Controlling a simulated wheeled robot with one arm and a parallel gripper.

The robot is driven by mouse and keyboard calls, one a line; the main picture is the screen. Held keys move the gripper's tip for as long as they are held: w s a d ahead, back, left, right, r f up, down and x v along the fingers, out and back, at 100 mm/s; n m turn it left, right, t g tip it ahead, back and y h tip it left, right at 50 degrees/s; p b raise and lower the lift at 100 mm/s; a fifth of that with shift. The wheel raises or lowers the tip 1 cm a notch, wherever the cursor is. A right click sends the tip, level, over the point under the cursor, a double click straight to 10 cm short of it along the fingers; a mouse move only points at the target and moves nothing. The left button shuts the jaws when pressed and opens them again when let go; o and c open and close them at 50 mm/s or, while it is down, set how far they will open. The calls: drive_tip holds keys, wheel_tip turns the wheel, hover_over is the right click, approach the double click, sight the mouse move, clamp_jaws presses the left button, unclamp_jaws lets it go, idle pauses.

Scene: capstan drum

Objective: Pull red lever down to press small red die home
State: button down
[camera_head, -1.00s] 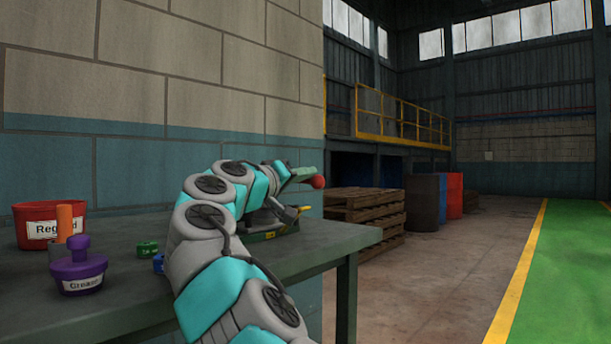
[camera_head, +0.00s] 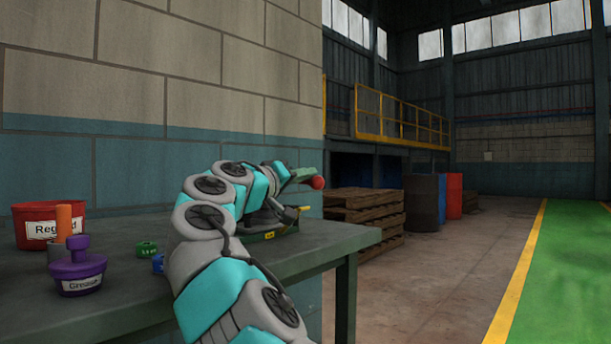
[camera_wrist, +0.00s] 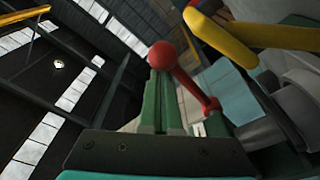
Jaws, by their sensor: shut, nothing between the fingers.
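The red lever has a round red ball knob (camera_head: 317,182) that shows past the tip of my gripper (camera_head: 303,174) in the head view. In the wrist view the ball (camera_wrist: 162,55) sits at the far end of my green fingers (camera_wrist: 161,90). The fingers are shut together with nothing between them. The lever's red rod (camera_wrist: 191,85) slants from the ball down to the right, beside the fingers. I cannot tell whether the fingertips touch the ball. The press base (camera_head: 268,235) is mostly hidden behind my arm. The small red die is not visible.
A yellow bar (camera_wrist: 230,40) crosses the upper right of the wrist view, close to the lever. On the bench (camera_head: 325,243) stand a red labelled tub (camera_head: 48,228), a purple grease pot (camera_head: 78,268) and small green (camera_head: 147,249) and blue pieces. Pallets (camera_head: 365,212) stand beyond.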

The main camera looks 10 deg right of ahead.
idle(0.3)
drive_tip(key=v, duration=0.7)
drive_tip(key=shift+s+a, duration=0.25)
drive_tip(key=shift+a, duration=0.05)
drive_tip(key=shift+f, duration=0.1)
